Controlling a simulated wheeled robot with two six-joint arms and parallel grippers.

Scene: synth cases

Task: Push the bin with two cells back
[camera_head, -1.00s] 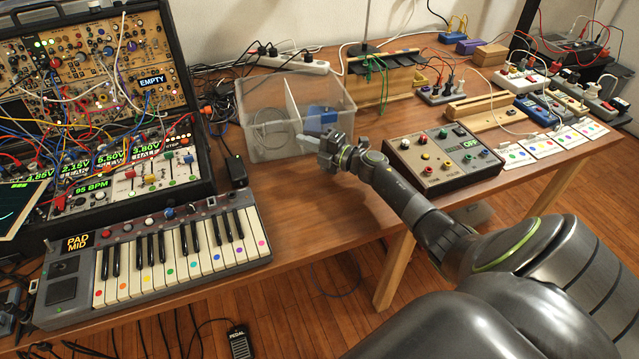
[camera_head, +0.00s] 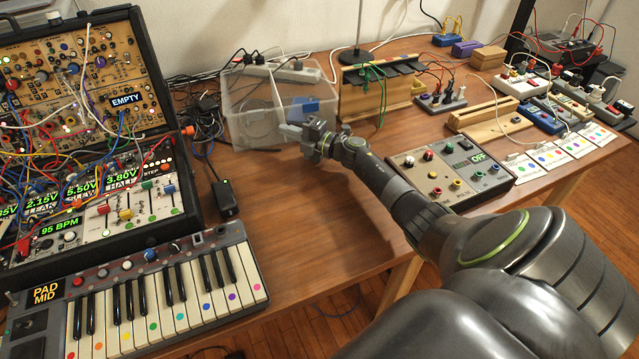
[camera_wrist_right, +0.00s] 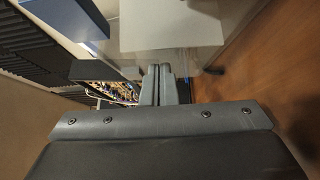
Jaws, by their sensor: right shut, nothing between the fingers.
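The bin with two cells (camera_head: 238,133) is clear plastic with a pale divider. It stands on the table, close in front of a white power strip. A coiled cable (camera_head: 261,124) lies in its left cell and a blue item (camera_head: 309,104) in its right cell. My right gripper (camera_head: 286,131) is shut and empty, its tips at the bin's front wall near the divider; exact contact is hard to tell. In the right wrist view its shut fingers (camera_wrist_right: 165,72) point at the clear wall, with the blue item (camera_wrist_right: 65,16) at upper left. My left gripper is out of view.
The power strip (camera_head: 284,73) lies behind the bin. A wooden stand with a dark top (camera_head: 362,98) is close on the right. Cables and a black adapter (camera_head: 224,197) lie left. A control box (camera_head: 450,170) is right of my gripper. Bare table lies in front.

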